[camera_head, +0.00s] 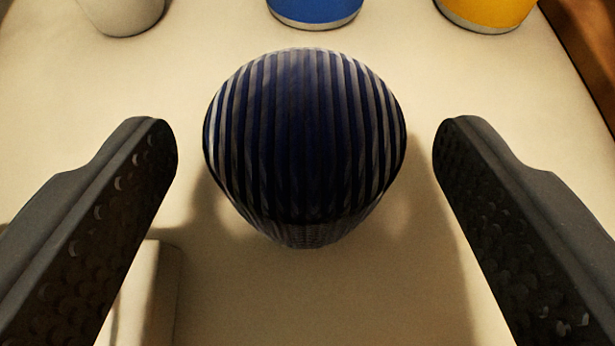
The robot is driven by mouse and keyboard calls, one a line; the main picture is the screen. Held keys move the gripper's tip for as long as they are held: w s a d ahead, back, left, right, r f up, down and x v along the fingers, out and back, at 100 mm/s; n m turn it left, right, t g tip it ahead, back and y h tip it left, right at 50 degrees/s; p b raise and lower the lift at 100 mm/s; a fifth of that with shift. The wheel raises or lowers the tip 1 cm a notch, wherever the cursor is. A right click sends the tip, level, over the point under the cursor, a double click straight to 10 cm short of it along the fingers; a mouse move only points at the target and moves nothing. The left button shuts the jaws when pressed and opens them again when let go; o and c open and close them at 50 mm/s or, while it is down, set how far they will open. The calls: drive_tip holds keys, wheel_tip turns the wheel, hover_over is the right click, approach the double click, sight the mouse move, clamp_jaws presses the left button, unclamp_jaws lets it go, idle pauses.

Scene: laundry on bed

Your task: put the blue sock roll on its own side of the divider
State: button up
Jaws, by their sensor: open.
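The blue sock roll (305,140) is a rounded bundle with dark blue and pale grey stripes. It sits in the middle of the view on a pale cream surface (320,300). My gripper (305,132) is open, with one dark finger on each side of the roll. A gap shows between the roll and each finger, so neither touches it. A pale raised block (150,290) shows at the lower left, partly behind the left finger; I cannot tell whether it is the divider.
Along the top edge stand a grey-white item (120,12), a blue item (315,10) and a yellow item (487,12), all cut off by the frame. A brown wooden edge (590,50) runs down the upper right. Clear surface lies between the roll and these items.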

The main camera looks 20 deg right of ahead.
drive_tip(key=p+v, duration=0.1)
drive_tip(key=v, duration=0.8)
drive_tip(key=shift+s, duration=0.1)
drive_tip(key=shift+a, duration=0.1)
